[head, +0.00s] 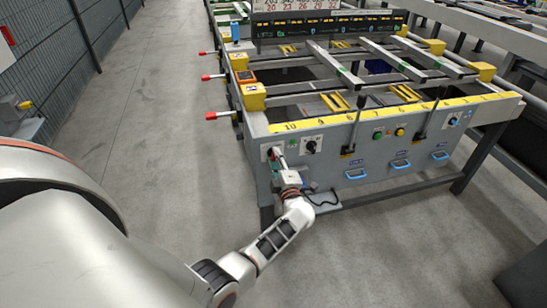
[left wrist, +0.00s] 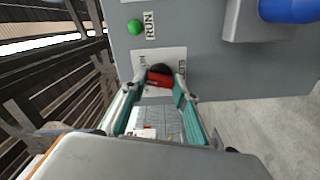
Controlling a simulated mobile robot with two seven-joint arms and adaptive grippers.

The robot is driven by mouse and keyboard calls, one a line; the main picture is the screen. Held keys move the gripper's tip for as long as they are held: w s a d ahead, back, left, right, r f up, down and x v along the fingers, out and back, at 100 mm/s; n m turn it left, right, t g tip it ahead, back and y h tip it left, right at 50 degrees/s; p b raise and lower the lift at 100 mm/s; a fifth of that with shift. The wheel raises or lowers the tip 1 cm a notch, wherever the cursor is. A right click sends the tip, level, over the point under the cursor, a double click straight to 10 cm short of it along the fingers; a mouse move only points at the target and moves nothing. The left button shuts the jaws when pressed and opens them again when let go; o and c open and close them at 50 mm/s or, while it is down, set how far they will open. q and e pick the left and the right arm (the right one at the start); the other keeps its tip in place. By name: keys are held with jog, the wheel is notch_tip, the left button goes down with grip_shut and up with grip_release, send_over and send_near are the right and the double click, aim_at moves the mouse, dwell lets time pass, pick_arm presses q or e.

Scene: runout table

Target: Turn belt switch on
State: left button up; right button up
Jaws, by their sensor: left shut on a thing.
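The belt switch is a rotary switch with a red handle (left wrist: 159,80) and a dark round base on a white label plate (left wrist: 150,60). The lettering on the plate is only partly readable. In the head view the switch (head: 271,153) is at the left end of the table's grey front panel. My left gripper (left wrist: 157,88) has its two teal-lined fingers on either side of the red handle and is shut on it. In the head view the left gripper (head: 281,164) reaches the panel from below and partly hides the switch. My right gripper is not in view.
A green lamp marked RUN (left wrist: 134,27) is beside the switch. A black knob on a white plate (head: 312,146) is just to its right. Red-tipped levers (head: 212,116) stick out from the table's left side. Blue handles (head: 355,174) line the lower panel. Floor at left is clear.

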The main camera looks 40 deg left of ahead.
pick_arm(q)
jog(key=m+p, duration=0.2)
jog(key=m, duration=0.3)
jog(key=shift+m, duration=0.4)
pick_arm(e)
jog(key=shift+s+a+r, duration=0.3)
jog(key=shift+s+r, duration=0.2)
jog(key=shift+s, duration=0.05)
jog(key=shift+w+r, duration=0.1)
pick_arm(q)
jog(key=shift+c, duration=0.2)
jog(key=o, duration=1.1)
